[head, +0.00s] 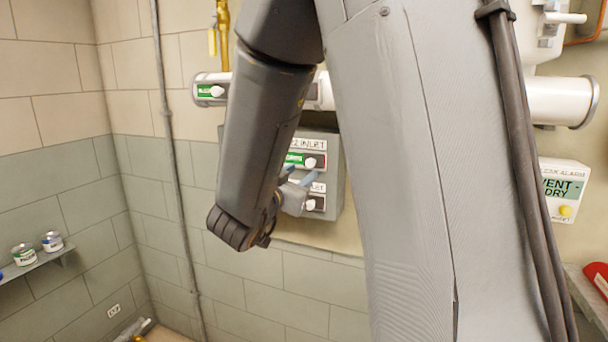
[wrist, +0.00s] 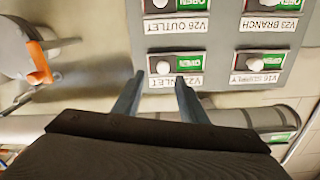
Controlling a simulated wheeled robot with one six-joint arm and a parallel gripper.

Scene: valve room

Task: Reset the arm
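My arm comes down across the middle of the head view, with its wrist bent toward a grey valve panel (head: 334,215). My gripper (head: 303,190) is close in front of the panel and partly hidden by my arm. In the wrist view, my gripper (wrist: 160,79) has its two fingers apart with nothing held between them. The panel (wrist: 222,72) appears upside down there. A white knob (wrist: 162,67), on a green OPEN plate with a label seeming to read V22, shows between the fingertips. I cannot tell whether the fingers touch the panel.
A white pipe (head: 555,101) runs behind my arm. An alarm box (head: 563,190) is on the right wall. Cans (head: 23,254) stand on a shelf at the left. A thin vertical pipe (head: 172,150) runs down the wall. The wall at lower left is largely clear.

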